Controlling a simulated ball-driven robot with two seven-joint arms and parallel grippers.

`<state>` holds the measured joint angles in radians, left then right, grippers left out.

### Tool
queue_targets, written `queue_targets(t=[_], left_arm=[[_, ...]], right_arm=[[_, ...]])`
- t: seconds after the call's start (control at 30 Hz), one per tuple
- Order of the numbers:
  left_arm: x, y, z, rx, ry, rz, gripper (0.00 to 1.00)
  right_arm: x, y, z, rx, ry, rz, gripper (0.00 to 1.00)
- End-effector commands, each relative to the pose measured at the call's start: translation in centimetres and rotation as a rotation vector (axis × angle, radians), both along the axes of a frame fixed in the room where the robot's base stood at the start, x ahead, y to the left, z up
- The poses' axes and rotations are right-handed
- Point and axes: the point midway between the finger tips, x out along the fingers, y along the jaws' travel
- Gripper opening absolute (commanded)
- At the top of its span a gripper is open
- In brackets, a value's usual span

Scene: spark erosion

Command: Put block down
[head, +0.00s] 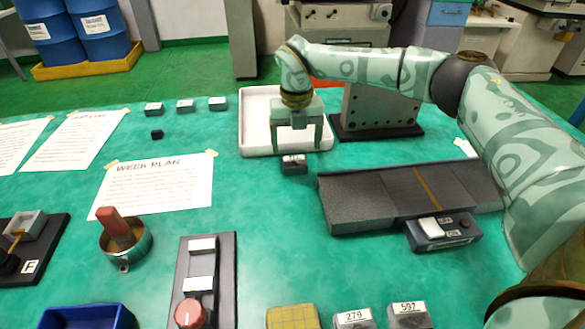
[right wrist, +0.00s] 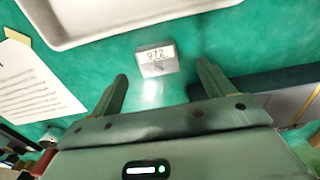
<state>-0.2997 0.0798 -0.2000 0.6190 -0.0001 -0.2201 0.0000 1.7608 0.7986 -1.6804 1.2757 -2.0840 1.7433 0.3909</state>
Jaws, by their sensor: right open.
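A small grey block (head: 294,167) with a white label stands on the green table, just in front of the white tray. In the right wrist view the block (right wrist: 156,60) reads 972 and sits on the table beyond the fingertips, between their lines. My right gripper (head: 297,148) points down over the tray's front edge, close to the block. It is open, with its two fingers apart and nothing between them. The right gripper also shows in the right wrist view (right wrist: 162,74). My left gripper is in neither view.
The white tray (head: 258,145) looks empty. A dark conveyor-like slab (head: 360,196) with a switch box (head: 443,232) lies right of the block. Blocks 279 (head: 352,319) and 597 (head: 408,316) stand at the front.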

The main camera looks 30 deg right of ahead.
Motion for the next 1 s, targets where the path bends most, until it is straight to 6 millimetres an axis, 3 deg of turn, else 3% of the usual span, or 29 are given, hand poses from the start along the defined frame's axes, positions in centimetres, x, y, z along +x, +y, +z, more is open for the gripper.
queue_targets(t=[0.17, 0.4, 0.63, 0.67, 0.9, 1.0], left_arm=[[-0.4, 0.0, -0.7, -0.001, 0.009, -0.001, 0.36], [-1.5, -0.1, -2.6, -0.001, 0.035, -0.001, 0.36], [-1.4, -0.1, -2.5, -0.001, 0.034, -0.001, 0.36], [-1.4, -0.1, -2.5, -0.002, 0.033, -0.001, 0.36], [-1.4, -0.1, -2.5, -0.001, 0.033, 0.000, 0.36], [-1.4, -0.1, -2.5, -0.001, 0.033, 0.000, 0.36]], right_arm=[[0.0, 0.1, -1.4, 0.000, 0.001, 0.001, 0.80], [-0.1, 0.5, -5.5, 0.000, 0.004, 0.001, 0.80], [-0.1, 0.5, -5.4, -0.001, -0.002, 0.000, 0.80], [-0.1, 0.5, -5.3, -0.001, -0.002, 0.000, 0.77], [-0.1, 0.5, -5.3, 0.000, -0.004, 0.000, 0.10], [-0.1, 0.5, -5.3, -0.001, -0.004, 0.000, 0.08]])
